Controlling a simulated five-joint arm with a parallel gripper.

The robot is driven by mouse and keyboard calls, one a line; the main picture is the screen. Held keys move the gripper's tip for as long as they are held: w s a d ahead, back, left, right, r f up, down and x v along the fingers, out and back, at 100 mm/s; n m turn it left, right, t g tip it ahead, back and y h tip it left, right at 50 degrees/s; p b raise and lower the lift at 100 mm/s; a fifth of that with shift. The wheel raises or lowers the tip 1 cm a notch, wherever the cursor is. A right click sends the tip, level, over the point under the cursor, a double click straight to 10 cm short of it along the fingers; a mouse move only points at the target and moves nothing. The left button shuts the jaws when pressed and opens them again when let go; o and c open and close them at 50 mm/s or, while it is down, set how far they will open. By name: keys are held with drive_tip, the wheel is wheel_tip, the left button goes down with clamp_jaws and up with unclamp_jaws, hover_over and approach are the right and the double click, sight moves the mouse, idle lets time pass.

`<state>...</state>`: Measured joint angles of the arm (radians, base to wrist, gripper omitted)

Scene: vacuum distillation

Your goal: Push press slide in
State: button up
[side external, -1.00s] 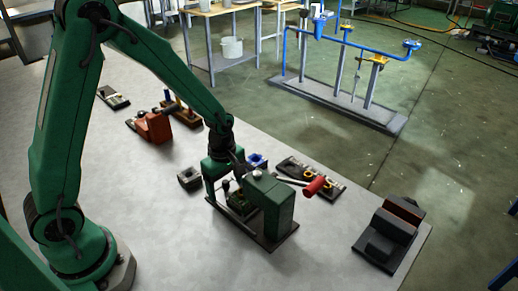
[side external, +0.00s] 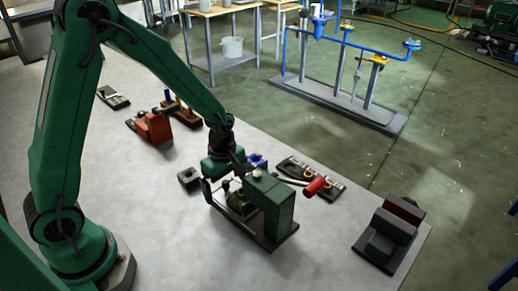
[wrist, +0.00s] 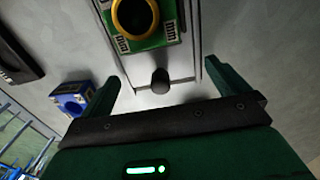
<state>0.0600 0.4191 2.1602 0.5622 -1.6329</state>
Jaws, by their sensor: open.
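The press is a dark green block (side external: 272,204) on a dark base plate, with a red-gripped lever (side external: 315,185) sticking out to the right. Its slide carries a green fixture with a gold ring, which shows in the wrist view (wrist: 140,22). A black knob (wrist: 160,80) stands at the slide's near end. My gripper (side external: 222,188) is at the slide side of the press, pointing down. In the wrist view its two fingers are apart, one on each side of the knob, with a gap to it. The fixture is partly hidden in the side view.
A blue block (wrist: 72,98) lies left of the slide in the wrist view. A small grey block (side external: 189,179) sits left of my gripper. A black tray (side external: 312,176) lies behind the press, and a black stepped fixture (side external: 390,236) stands at the right table corner.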

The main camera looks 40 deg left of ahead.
drive_tip(key=shift+d, duration=0.2)
idle(0.3)
drive_tip(key=shift+a+r, duration=0.15)
drive_tip(key=shift+r, duration=3.3)
drive_tip(key=shift+s+r+m, duration=0.2)
drive_tip(key=shift+r+m, duration=0.3)
drive_tip(key=shift+r, duration=0.25)
drive_tip(key=s+a+r+m+t, duration=0.2)
drive_tip(key=s+r+m+t, duration=0.3)
drive_tip(key=s+r+m, duration=0.9)
drive_tip(key=r+m, duration=0.1)
drive_tip(key=m, duration=0.2)
drive_tip(key=shift+a+t, duration=0.15)
drive_tip(key=shift+t, duration=0.15)
drive_tip(key=shift+s, duration=0.1)
